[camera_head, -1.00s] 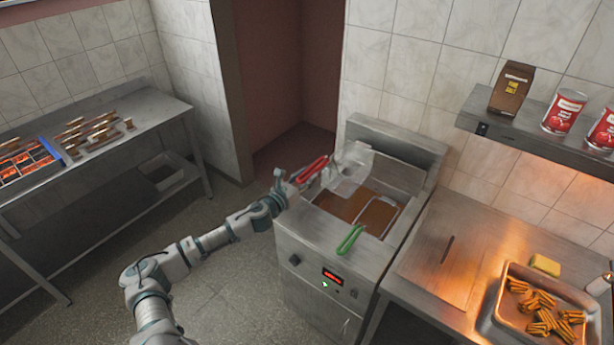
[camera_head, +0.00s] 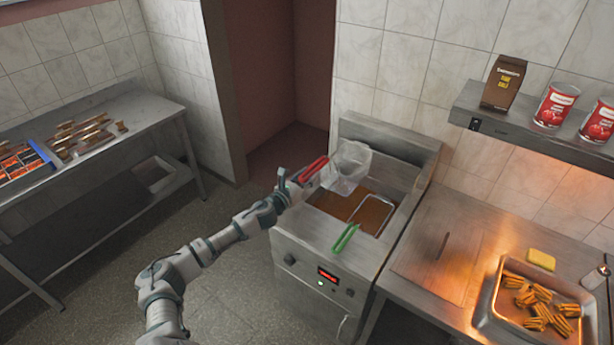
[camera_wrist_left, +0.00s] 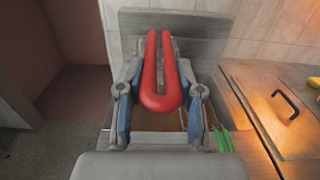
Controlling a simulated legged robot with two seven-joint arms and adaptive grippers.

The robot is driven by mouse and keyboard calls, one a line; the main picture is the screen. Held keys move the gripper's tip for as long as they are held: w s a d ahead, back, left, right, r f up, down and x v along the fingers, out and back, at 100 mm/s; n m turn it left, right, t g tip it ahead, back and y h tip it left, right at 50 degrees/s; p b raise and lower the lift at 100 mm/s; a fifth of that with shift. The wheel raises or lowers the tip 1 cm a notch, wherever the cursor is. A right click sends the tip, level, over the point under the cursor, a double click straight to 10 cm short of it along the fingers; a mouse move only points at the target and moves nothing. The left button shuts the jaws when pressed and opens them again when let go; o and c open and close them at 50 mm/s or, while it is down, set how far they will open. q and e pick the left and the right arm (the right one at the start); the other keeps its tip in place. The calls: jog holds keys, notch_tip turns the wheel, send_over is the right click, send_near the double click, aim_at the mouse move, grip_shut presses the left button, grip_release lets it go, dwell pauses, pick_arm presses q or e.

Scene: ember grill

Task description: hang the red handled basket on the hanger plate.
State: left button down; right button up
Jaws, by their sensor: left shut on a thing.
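The red handled basket's red handle (camera_head: 313,170) is held by my left gripper (camera_head: 291,186), which is shut on it at the fryer's left side. The wire basket (camera_head: 347,167) hangs at the handle's far end, above the back left of the oil vat. In the left wrist view the red handle (camera_wrist_left: 162,75) lies between the two fingers of my left gripper (camera_wrist_left: 162,100). The hanger plate (camera_head: 388,150) looks to be the upright metal back of the fryer, behind the basket. The contact between basket and plate cannot be told. My right gripper is not in view.
A green handle (camera_head: 346,237) lies over the fryer's front edge, its basket in the oil (camera_head: 373,214). A counter (camera_head: 430,255) with a tray (camera_head: 487,314) of fried food stands right. A shelf (camera_head: 530,134) with a bag and cans is above. A table (camera_head: 140,115) stands left.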

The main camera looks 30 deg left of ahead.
pick_arm(q)
jog(key=shift+d+f+b, duration=0.1)
jog(key=shift+f+b, duration=0.2)
dwell(0.4)
jog(key=c, duration=0.7)
grip_release()
jog(key=shift+r, duration=0.1)
jog(key=shift+s+a, duration=0.2)
jog(key=shift+s, duration=1.8)
jog(key=shift+s+a, duration=0.25)
jog(key=shift+s, duration=1.7)
jog(key=shift+s+a, duration=0.2)
jog(key=shift+s, duration=1.8)
